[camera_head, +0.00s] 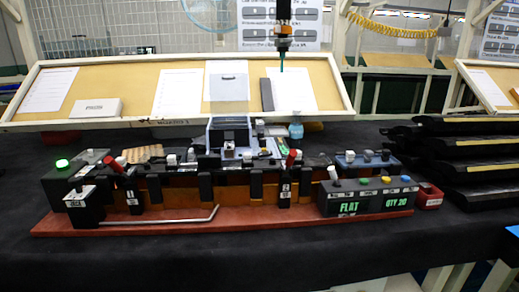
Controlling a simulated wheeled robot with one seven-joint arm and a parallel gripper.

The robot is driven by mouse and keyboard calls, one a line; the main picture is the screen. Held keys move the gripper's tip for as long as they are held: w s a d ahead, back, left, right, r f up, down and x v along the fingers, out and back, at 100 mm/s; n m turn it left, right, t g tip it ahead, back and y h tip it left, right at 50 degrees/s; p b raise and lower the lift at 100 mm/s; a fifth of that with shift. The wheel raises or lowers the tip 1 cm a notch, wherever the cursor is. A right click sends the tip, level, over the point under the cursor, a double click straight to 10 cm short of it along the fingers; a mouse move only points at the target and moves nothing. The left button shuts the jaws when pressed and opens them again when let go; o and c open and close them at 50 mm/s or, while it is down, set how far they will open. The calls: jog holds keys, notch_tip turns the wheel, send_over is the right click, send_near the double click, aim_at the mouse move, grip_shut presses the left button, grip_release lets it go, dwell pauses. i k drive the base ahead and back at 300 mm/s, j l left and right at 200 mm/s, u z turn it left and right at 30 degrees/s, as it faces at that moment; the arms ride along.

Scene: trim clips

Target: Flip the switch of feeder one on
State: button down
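A long fixture (222,190) with black and amber sections lies on a red-brown base plate (260,222) on the dark table. Several small switches or knobs stand along its top. A red lever (290,158) stands right of the middle and another red one (110,161) at the left. A black control box (365,200) at the front right shows "FLAT" and "QTY 20" in green, with a white-topped lever (333,173) and coloured buttons. Which switch belongs to feeder one is too small to read. My gripper is not in view.
A tool with a teal tip (282,45) hangs above the fixture. Black trays (480,160) are stacked at the right. A tan board (135,88) with papers stands behind. The dark cloth (200,262) in front of the fixture is clear.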

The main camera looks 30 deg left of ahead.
aim_at(268, 154)
jog(key=u, duration=2.45)
jog(key=i+l, duration=0.55)
